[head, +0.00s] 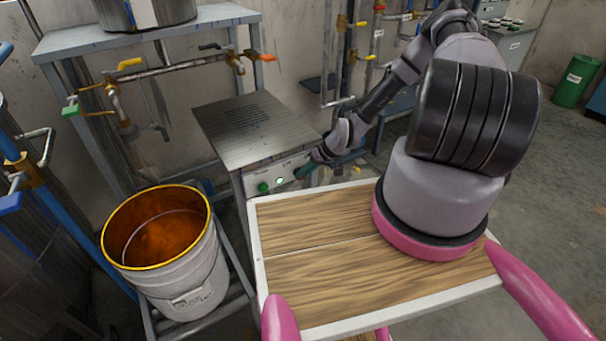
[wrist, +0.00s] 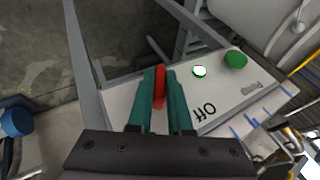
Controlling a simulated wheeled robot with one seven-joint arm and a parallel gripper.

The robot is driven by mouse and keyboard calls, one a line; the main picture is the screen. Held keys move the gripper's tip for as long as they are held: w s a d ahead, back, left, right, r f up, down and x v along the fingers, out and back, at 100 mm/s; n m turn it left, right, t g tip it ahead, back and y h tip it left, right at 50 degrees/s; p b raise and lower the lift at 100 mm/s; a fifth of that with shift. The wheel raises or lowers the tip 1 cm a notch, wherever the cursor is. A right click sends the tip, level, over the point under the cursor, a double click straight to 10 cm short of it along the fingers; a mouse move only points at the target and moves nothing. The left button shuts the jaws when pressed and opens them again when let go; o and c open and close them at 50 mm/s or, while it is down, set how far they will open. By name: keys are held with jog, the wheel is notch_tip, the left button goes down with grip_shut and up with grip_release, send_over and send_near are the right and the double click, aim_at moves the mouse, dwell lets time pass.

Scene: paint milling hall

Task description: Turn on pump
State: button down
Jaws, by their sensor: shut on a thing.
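The pump's control box shows a pale front panel (wrist: 225,95) in the wrist view, and the panel (head: 291,170) is also visible in the head view. It carries a green button (wrist: 236,61), a bright white-green lamp (wrist: 200,71) and the word "Off" beside a red control (wrist: 160,88). The green button (head: 263,187) and glowing lamp (head: 280,181) also show in the head view. My gripper (wrist: 160,75) has teal fingers shut on the red control, one on each side. The fingers partly hide the red control. In the head view my gripper (head: 307,170) is at the panel's right end.
A metal cabinet top (head: 250,128) lies above the panel. An open bucket of orange-brown liquid (head: 165,240) stands at left. Pipes with coloured valve handles (head: 128,64) run behind. My wooden deck lies in front. Open floor (head: 555,190) is at right.

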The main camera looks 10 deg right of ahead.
jog(key=shift+s+y, duration=0.1)
jog(key=shift+y, duration=0.3)
jog(key=c, duration=0.8)
grip_release()
jog(key=shift+c, duration=0.2)
jog(key=shift+d, duration=0.15)
jog(key=v, duration=1)
jog(key=shift+d+r, duration=0.25)
